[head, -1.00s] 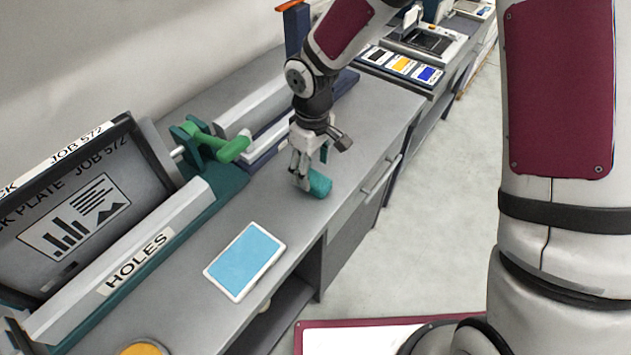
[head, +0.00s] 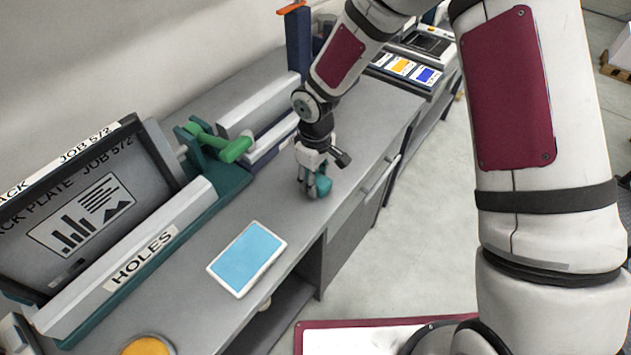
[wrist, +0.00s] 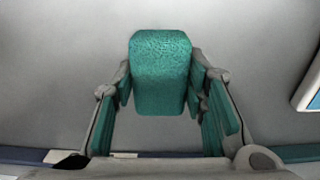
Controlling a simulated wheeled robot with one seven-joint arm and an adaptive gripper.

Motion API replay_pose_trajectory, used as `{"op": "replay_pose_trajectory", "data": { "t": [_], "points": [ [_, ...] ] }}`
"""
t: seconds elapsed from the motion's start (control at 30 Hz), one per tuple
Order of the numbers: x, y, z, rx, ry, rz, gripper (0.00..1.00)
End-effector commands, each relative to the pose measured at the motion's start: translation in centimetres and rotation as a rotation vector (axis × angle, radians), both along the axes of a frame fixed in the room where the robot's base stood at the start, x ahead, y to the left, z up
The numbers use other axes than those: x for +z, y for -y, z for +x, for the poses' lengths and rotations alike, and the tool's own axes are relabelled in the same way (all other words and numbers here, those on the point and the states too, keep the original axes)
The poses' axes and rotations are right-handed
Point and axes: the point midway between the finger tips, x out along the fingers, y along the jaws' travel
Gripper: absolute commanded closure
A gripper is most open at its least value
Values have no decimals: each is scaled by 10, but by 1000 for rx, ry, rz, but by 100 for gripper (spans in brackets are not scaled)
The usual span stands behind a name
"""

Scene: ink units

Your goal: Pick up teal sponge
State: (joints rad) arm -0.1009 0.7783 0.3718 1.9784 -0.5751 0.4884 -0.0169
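The teal sponge (head: 323,187) lies on the grey counter near its front edge. In the wrist view the sponge (wrist: 160,72) is in the middle, between the two fingertips of my gripper (wrist: 161,88). One finger is on each side, close against the sponge's edges; I cannot tell whether both press on it. The finger pads are also teal. In the head view my gripper (head: 312,180) points down at counter height, and its fingers hide part of the sponge. No lift off the counter is visible.
A light-blue pad with a white border (head: 247,260) lies nearer on the counter. A printing unit with ink swatches (head: 402,67) is behind. Bare counter surrounds the sponge.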

Motion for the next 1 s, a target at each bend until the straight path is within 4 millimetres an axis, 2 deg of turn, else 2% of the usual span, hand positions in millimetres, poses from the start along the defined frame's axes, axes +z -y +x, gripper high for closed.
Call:
{"op": "replay_pose_trajectory", "data": {
  "t": [0.47,0.67,0.8,1.0],
  "points": [
    [3,0,1,0,1,1,80],
    [17,1,1,-1,1,0,80],
    [35,0,2,-1,3,0,80],
    [40,-7,-45,6,-1,-2,80]
  ]
}}
